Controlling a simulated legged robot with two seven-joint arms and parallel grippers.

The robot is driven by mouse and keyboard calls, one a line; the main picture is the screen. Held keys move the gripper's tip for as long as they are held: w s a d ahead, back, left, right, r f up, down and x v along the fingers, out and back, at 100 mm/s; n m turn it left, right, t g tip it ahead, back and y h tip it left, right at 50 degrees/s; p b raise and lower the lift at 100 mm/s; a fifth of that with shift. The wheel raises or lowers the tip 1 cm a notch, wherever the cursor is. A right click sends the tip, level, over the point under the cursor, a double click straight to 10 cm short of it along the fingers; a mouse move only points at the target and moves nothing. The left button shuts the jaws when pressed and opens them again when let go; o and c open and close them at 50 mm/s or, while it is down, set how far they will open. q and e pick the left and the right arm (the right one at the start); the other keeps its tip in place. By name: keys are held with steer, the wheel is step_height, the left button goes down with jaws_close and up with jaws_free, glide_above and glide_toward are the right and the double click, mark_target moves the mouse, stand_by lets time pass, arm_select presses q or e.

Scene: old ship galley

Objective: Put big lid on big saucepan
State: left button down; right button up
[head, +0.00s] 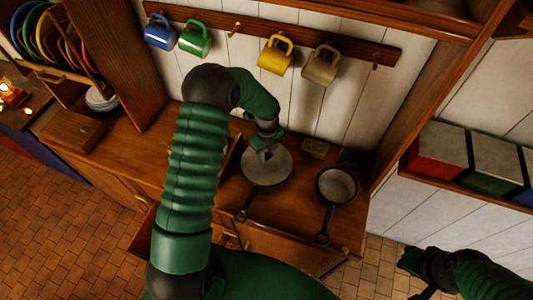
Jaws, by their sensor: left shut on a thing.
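The big saucepan (244,208) stands on the wooden counter, its dark handle pointing toward me. A round grey disc, which looks like the big lid (269,174), lies over its opening. I cannot tell whether it rests fully on the rim. My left gripper (266,153) reaches down from above and is shut at the disc's middle, on what looks like the lid's knob; the knob itself is hidden. My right gripper (415,278) is at the lower right, away from the counter, small and dark; its jaws are unclear.
A smaller dark pan (337,186) stands to the right on the counter (300,209). A small box (316,149) lies behind. Mugs hang on a wall rail (355,43). A plate rack (60,73) is at left, and a shelf with canisters (438,150) at right.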

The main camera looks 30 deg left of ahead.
arm_select(q)
steer(key=shift+f, duration=0.4)
stand_by(0.3)
steer(key=c, duration=1)
jaws_free()
step_height(320, 180, up, 7)
steer(key=p, duration=0.5)
steer(key=shift+p, duration=0.3)
